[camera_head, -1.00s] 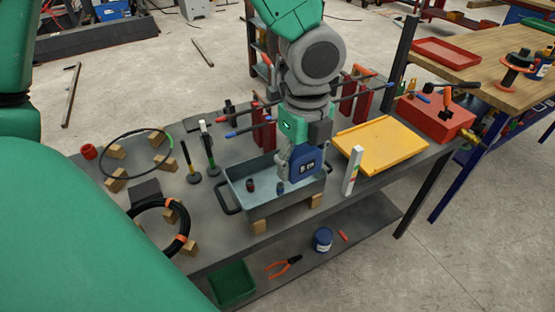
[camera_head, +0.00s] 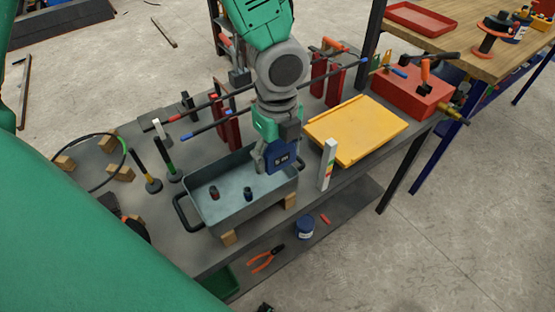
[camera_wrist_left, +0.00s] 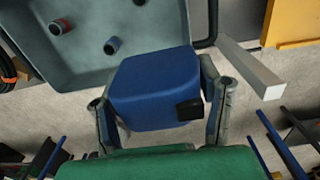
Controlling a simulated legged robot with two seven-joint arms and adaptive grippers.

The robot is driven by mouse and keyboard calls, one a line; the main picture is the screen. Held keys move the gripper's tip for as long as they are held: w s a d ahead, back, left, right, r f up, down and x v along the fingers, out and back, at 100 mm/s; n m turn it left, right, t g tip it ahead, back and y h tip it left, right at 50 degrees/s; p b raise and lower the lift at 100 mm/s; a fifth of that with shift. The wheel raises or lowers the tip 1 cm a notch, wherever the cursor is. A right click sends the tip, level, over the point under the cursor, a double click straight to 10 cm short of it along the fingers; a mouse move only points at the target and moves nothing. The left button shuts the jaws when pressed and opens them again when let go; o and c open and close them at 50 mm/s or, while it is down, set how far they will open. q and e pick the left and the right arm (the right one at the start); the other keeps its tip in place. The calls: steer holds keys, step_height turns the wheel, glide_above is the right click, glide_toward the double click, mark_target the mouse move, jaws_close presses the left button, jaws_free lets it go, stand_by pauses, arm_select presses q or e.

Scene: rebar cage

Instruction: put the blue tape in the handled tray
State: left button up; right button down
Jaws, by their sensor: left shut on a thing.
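The blue tape (camera_head: 283,158) is a boxy tape measure with a "5 m" label. My left gripper (camera_head: 268,153) is shut on it. The handled tray (camera_head: 252,214) is a grey-blue open tray with dark handles, standing on wooden blocks. The tape is at the tray's right end and hides part of its wall; whether it touches the tray I cannot tell. In the left wrist view the tape (camera_wrist_left: 150,88) sits between both fingers, and the tray (camera_wrist_left: 70,75) lies behind it. My right gripper does not show.
A dark red fitting (camera_head: 214,192) and a blue one (camera_head: 248,193) lie in the tray, with bare floor around them. A white upright bar (camera_head: 327,165) stands just right of the tray, near the yellow tray (camera_head: 355,130). Rods on red stands (camera_head: 228,122) are behind.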

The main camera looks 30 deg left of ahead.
mark_target(276, 142)
arm_select(q)
steer(key=f, duration=0.1)
steer(key=a+f, duration=0.1)
steer(key=shift+s+a+f, duration=0.1)
steer(key=shift+f, duration=0.25)
steer(key=shift+a, duration=0.3)
steer(key=shift+d+f, duration=0.25)
steer(key=shift+d, duration=0.25)
steer(key=shift+d+f, duration=0.3)
steer(key=shift+a, duration=0.1)
steer(key=o, duration=1.4)
steer(key=shift+a, duration=0.55)
steer(key=r, duration=0.4)
steer(key=d+r, duration=0.1)
steer(key=r, duration=0.2)
steer(key=shift+d+p, duration=0.1)
steer(key=shift+p, duration=0.25)
steer(key=r, duration=0.3)
steer(key=a+r, duration=0.1)
steer(key=r, duration=0.1)
steer(key=shift+r+p, duration=0.25)
steer(key=shift+p, duration=0.1)
steer(key=shift+r, duration=0.3)
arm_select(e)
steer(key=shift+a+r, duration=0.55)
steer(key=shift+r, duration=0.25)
arm_select(q)
steer(key=shift+d, duration=0.35)
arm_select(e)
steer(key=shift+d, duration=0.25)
